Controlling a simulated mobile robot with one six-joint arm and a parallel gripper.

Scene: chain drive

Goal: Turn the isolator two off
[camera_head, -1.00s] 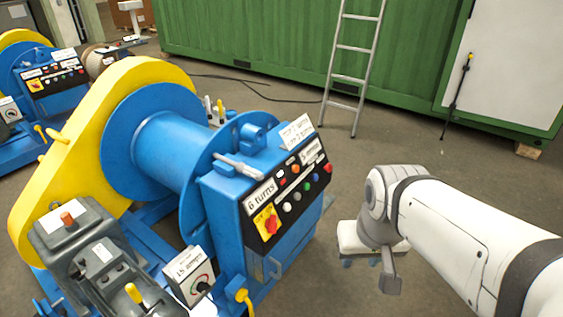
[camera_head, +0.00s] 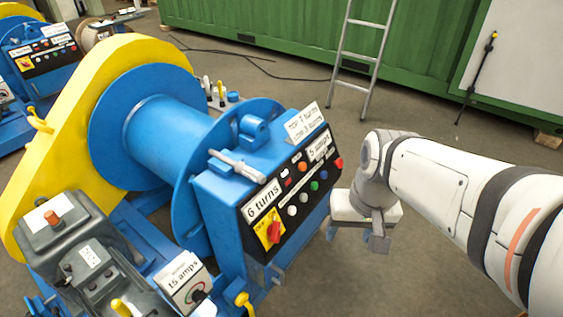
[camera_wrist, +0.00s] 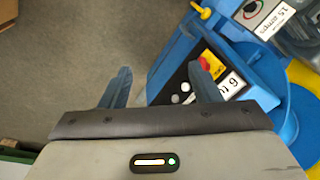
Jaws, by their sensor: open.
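A rotary isolator with a red handle on a yellow plate (camera_head: 269,231) sits at the lower left of the near blue machine's black control panel. The handle looks tilted; I cannot read its marked position. No number "two" is legible on it. In the wrist view the isolator (camera_wrist: 208,64) shows upside down beside the right finger, partly hidden by it. My gripper (camera_head: 354,238) is open and empty, right of the panel and apart from it; its fingers also show in the wrist view (camera_wrist: 158,75). A second machine's panel at the back left carries a similar yellow isolator (camera_head: 25,63).
The panel (camera_head: 295,195) also bears several coloured buttons and labels, including "6 turns". A "15 amps" box (camera_head: 186,288) with a dial stands lower left of it. A ladder (camera_head: 360,50) leans on the green container (camera_head: 270,30). Floor right of the machine is open.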

